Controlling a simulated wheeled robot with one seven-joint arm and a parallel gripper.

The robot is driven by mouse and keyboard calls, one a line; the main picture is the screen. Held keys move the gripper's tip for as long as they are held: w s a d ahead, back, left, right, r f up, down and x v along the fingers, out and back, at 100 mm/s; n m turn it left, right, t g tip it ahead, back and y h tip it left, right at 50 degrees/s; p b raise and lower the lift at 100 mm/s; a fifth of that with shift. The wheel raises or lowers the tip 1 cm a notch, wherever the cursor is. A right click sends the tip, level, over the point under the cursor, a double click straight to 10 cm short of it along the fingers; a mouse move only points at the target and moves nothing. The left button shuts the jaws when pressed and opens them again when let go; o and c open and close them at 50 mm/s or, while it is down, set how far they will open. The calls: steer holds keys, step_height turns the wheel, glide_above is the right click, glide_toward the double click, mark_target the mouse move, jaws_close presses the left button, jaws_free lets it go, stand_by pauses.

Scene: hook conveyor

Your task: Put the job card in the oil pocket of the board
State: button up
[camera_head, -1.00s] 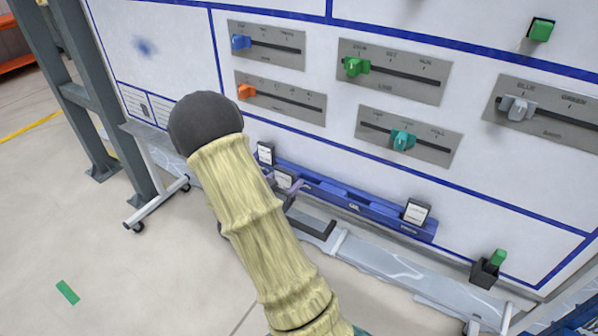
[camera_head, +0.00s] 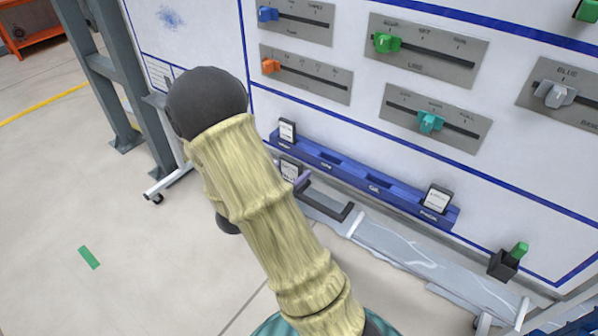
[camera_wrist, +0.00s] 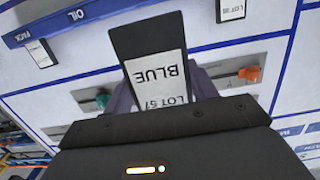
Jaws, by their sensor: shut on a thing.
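My gripper (camera_head: 301,183), with purple fingers, is shut on the job card (camera_head: 290,169), which has a black back and a white label. In the wrist view the card (camera_wrist: 157,65) reads "BLUE" and "LOT 57", upside down. The card is held in front of the board (camera_head: 300,105), near the left part of its blue pocket rail (camera_head: 350,174). The oil pocket (camera_head: 376,187), labelled OIL, is along the rail to the right of the card and looks empty. The OIL label (camera_wrist: 82,15) also shows at the wrist view's upper left. My arm hides part of the board.
One card (camera_head: 287,131) stands in the rail's left-end pocket and another (camera_head: 437,199) in the PACK pocket at the right. Sliders, including a teal one (camera_head: 430,121), stick out above the rail. A black holder with a green piece (camera_head: 508,261) is at lower right.

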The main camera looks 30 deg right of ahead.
steer(key=w+a+f+n+t+y, duration=0.3)
steer(key=w+f+n+t, duration=0.15)
steer(key=w, duration=0.25)
steer(key=w+a+f+n+t+y, duration=0.1)
steer(key=a+f+n+t+y, duration=0.1)
steer(key=a+f+n+y, duration=0.2)
steer(key=w+a+f+n+t+y, duration=0.2)
steer(key=a+f+n+y, duration=0.3)
steer(key=f, duration=0.8)
steer(key=a+t+y, duration=0.1)
steer(key=a+y, duration=0.2)
steer(key=shift+w, duration=0.3)
steer(key=shift+a, duration=0.2)
